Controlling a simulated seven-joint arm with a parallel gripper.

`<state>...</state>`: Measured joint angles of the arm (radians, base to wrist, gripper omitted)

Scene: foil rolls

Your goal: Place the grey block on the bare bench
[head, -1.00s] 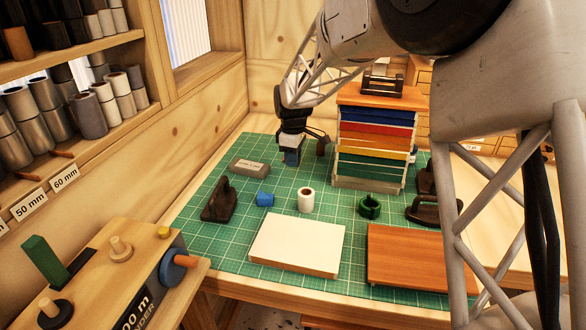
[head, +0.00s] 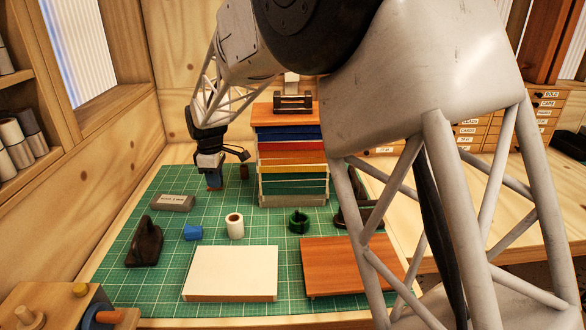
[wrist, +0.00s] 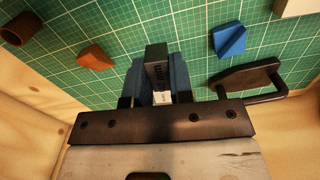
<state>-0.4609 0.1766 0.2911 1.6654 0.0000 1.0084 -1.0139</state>
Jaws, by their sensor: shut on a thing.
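My gripper (head: 214,182) is above the far left part of the green mat. In the head view the near finger hides most of this block. A second grey block (head: 172,202) with a label lies on the mat, left of and nearer than my gripper. The bare wooden bench (head: 545,215) shows to the right of the mat, partly behind my arm.
On the mat (head: 120,275) are a dark handled tool (head: 145,244), a blue wedge (head: 193,232), a white roll (head: 235,227), a green ring (head: 299,221), a white board (head: 232,270) and a brown board (head: 350,262). A colourful stacked rack (head: 292,160) stands right of my gripper.

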